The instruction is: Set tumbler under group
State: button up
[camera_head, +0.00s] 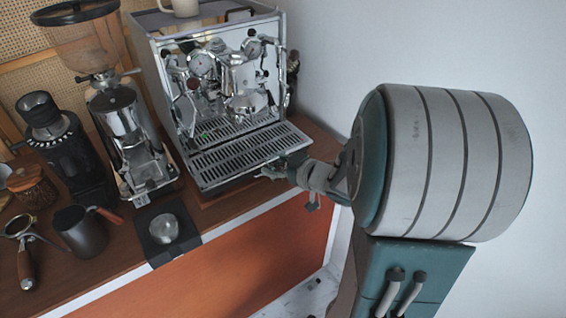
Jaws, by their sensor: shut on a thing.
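The espresso machine (222,90) stands at the back of the counter. Its group (243,100) is on the front, above the slotted drip tray (245,153). My gripper (275,173) is at the front right corner of the drip tray, low and in front of the machine. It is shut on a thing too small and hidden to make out. I cannot clearly identify the tumbler. A small round greyish cup-like thing (164,228) sits on a black square pad (157,253) at the counter's front edge, left of my gripper.
Left of the machine stand a grinder (125,125) and a smaller black grinder (65,145). A dark pitcher (80,232), a portafilter (25,255) and a jar (32,187) are at the left. A white wall (420,40) is at the right. A cup (185,7) sits atop the machine.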

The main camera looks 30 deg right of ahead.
jog(key=shift+w+a, duration=0.85)
send_near(251, 151)
jog(key=shift+w+a+r, duration=0.6)
jog(key=shift+w+r, duration=0.25)
jog(key=shift+w, duration=0.05)
jog(key=w+a, duration=0.2)
jog(key=w, duration=0.1)
jog(key=shift+w+a, duration=0.2)
jog(key=shift+w+d+f, duration=0.1)
jog(key=shift+w+d, duration=0.15)
jog(key=shift+w, duration=0.35)
jog(key=shift+w+d+f, duration=0.1)
jog(key=shift+w+d, duration=0.2)
jog(key=shift+w, duration=0.35)
jog(key=shift+w+d, duration=0.2)
jog(key=shift+w, duration=0.4)
jog(key=shift+w+a, duration=0.2)
jog(key=shift+a, duration=0.4)
jog(key=shift+d+f, duration=0.15)
jog(key=shift+d, duration=0.45)
jog(key=shift+s, duration=0.1)
jog(key=shift+a, duration=0.3)
